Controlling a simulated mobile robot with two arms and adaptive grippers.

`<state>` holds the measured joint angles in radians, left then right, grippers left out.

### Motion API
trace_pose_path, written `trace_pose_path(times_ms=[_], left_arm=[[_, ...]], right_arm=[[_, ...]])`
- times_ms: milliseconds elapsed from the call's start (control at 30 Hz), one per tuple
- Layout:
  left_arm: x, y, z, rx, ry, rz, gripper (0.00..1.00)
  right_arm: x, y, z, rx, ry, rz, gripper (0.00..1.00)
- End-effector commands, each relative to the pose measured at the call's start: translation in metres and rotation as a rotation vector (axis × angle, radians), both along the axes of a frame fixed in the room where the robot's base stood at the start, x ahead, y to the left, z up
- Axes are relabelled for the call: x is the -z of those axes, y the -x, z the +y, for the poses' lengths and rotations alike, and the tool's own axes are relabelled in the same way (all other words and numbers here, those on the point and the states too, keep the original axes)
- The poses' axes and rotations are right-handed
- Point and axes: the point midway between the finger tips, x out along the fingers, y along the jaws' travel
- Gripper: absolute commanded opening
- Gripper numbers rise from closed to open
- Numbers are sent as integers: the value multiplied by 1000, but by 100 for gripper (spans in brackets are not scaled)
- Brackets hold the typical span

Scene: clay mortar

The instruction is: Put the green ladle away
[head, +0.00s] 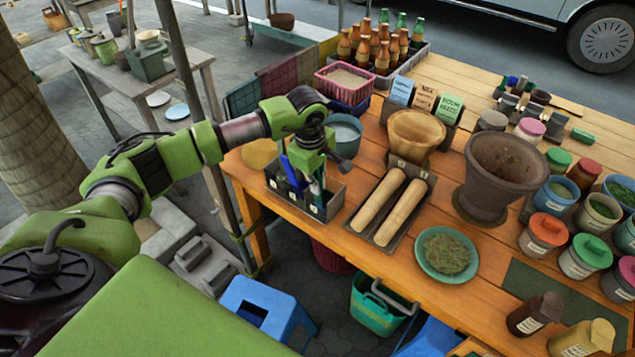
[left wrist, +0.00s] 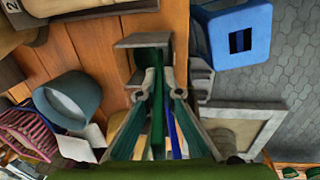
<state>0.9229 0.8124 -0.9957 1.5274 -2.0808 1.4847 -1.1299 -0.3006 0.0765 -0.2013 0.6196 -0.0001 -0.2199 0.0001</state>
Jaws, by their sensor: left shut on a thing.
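My left gripper (head: 318,172) points down over the dark divided caddy (head: 328,208) at the table's left edge. In the left wrist view its two fingers (left wrist: 154,84) are closed around a green handle (left wrist: 157,125), which I take to be the green ladle. The ladle runs down toward the grey caddy (left wrist: 128,42); its lower end is hidden, so I cannot tell how deep it sits. A blue handle (left wrist: 175,140) stands beside it, and blue also shows in the caddy's left part in the head view (head: 284,167). My right gripper is not in view.
A grey-blue bucket (head: 345,133) stands close behind the caddy. A tray with two wooden rolling pins (head: 378,205) lies to its right, then a clay mortar (head: 490,178) and a green plate of herbs (head: 447,253). A blue stool (head: 265,308) is below the table edge.

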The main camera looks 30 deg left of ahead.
Motion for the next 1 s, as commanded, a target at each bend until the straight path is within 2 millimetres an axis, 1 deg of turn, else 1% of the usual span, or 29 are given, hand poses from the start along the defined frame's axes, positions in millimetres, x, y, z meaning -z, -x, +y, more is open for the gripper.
trace_pose_path(times_ms=[267, 300, 333, 367, 667, 767, 867, 967, 1000], left_arm=[[-1, 0, 0, 0, 0, -1, 0], [-1, 0, 0, 0, 0, -1, 17], [-1, 0, 0, 0, 0, -1, 24], [-1, 0, 0, 0, 0, 0, 26], [-1, 0, 0, 0, 0, 0, 26], [-6, 0, 0, 0, -1, -1, 26], [-19, 1, 1, 0, 0, -4, 26], [-39, 4, 1, 1, 0, -5, 26], [-48, 5, 1, 1, 0, -6, 26]], right_arm=[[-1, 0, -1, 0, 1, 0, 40], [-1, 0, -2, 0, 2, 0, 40], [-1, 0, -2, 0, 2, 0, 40], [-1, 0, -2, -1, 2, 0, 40], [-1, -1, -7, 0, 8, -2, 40], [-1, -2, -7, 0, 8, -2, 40], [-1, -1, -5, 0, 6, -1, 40], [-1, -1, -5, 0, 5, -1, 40], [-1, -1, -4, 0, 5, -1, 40]])
